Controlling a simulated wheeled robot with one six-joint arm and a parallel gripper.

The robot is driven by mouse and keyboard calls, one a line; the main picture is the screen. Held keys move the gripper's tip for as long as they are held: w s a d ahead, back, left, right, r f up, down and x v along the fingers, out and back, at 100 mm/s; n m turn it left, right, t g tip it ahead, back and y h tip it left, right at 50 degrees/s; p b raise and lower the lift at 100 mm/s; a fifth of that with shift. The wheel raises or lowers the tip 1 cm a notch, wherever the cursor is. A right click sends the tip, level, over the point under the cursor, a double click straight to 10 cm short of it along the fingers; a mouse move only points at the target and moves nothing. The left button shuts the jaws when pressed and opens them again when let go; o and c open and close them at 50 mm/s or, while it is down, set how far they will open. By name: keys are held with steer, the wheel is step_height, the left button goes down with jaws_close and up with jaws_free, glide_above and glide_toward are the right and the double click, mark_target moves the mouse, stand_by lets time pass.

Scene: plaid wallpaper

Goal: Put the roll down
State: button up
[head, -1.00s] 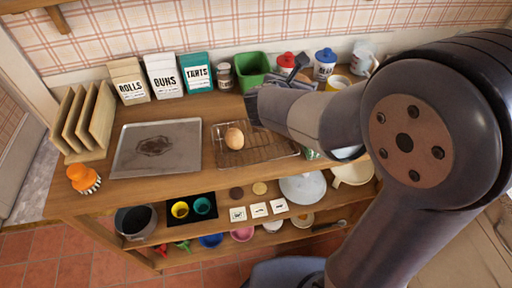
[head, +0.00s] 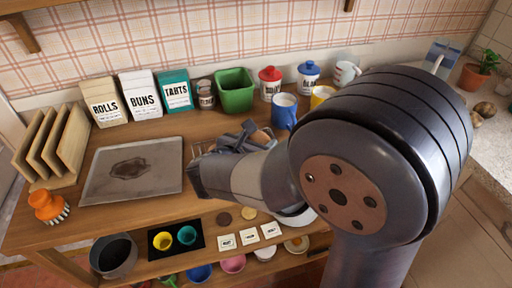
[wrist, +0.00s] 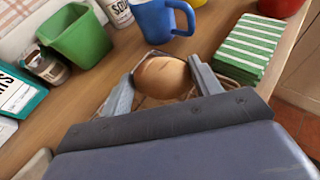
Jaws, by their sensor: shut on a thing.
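The roll (wrist: 162,78) is round and golden brown with a slit on top. In the wrist view it sits between the two grey fingers of my gripper (wrist: 163,88), which are shut on it. In the head view only part of the roll (head: 263,138) shows past my gripper (head: 243,138). A wire rack (head: 197,149) shows at its left edge there; my gripper and arm hide most of it. I cannot tell whether the roll touches the rack.
A metal tray (head: 110,188) lies left of the rack. A green bin (head: 235,92), a blue mug (head: 284,112) and red- and blue-lidded jars stand behind. A green-striped item (wrist: 250,45) is close on the right in the wrist view. Boxes line the back left.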

steer(key=shift+f, duration=0.9)
steer(key=shift+f, duration=0.2)
steer(key=o, duration=1)
steer(key=shift+r, duration=0.3)
steer(key=v, duration=1.2)
steer(key=shift+p, duration=0.4)
